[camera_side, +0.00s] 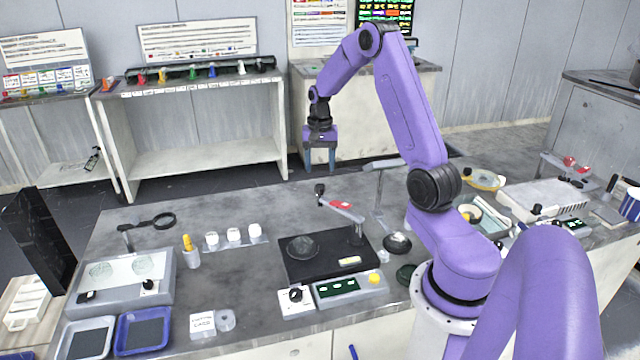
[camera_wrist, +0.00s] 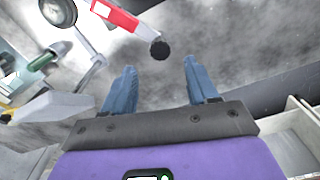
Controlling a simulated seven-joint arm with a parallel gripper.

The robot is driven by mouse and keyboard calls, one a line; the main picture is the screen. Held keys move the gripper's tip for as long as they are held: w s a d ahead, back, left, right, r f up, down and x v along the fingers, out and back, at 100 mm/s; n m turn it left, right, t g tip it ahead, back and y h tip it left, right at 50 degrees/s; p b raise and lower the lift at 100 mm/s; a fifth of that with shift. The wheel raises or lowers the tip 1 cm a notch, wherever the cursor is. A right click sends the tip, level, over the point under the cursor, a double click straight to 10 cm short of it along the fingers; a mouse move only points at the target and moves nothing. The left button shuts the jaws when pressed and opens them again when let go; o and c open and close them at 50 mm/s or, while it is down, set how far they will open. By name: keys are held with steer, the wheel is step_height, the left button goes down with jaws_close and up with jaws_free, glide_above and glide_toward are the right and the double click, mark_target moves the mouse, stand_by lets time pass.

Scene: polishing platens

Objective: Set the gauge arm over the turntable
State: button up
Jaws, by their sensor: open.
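My gripper (camera_side: 320,168) is open and empty, pointing down above the back of the bench. In the wrist view the knob (camera_wrist: 160,48) shows ahead of and between my fingers (camera_wrist: 160,80), apart from them; the red bar (camera_wrist: 120,14) runs off the top.
A control box (camera_side: 348,287) with a yellow button fronts the base. White cups (camera_side: 234,235) on a strip and a yellow-topped bottle (camera_side: 190,252) stand to the left. The back left bench is fairly clear.

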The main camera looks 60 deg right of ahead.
mark_target(320, 186)
step_height(320, 186, down, 7)
stand_by(0.3)
jaws_close()
